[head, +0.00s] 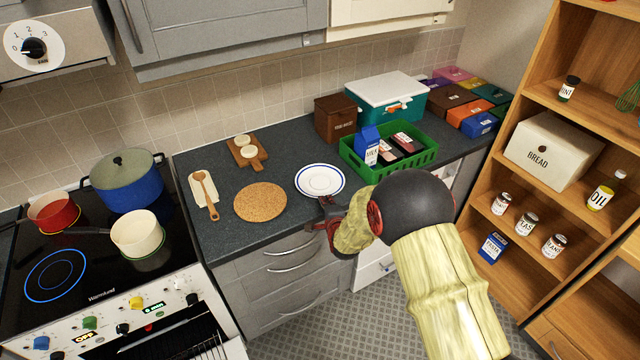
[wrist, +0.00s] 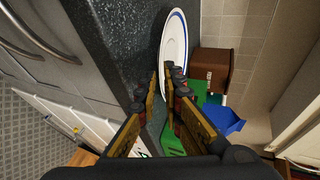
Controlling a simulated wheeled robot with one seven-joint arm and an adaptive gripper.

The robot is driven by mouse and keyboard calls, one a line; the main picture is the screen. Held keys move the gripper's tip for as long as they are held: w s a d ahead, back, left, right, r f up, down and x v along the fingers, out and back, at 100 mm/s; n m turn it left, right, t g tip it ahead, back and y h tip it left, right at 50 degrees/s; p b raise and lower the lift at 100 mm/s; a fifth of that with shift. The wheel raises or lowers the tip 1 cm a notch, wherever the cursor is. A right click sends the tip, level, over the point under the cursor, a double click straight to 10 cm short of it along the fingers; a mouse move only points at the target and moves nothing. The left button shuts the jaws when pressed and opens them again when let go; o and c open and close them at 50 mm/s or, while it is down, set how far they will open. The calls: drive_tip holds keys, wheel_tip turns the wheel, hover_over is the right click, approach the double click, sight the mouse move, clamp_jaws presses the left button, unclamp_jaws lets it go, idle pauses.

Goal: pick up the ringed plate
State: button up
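The ringed plate (head: 320,181) is white with a dark blue ring near its rim. It lies flat on the dark counter, close to the front edge. In the wrist view the plate (wrist: 174,42) shows edge-on, just beyond the fingertips. My gripper (head: 326,203) is at the plate's near rim, low over the counter's front edge. In the wrist view my gripper (wrist: 160,82) has its fingers apart with a narrow gap, and the plate's near rim lies at or between the tips. Whether the fingers touch the plate is hard to tell.
A cork mat (head: 260,202) lies left of the plate. A green crate (head: 425,157) with a milk carton and boxes stands close on the right. A board (head: 247,152) and wooden spoon (head: 207,190) lie further left.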

sight(321, 193)
drive_tip(key=x, duration=0.4)
drive_tip(key=shift+s+a+f, duration=0.1)
drive_tip(key=shift+a+f, duration=0.05)
drive_tip(key=shift+c, duration=0.3)
clamp_jaws()
idle(0.4)
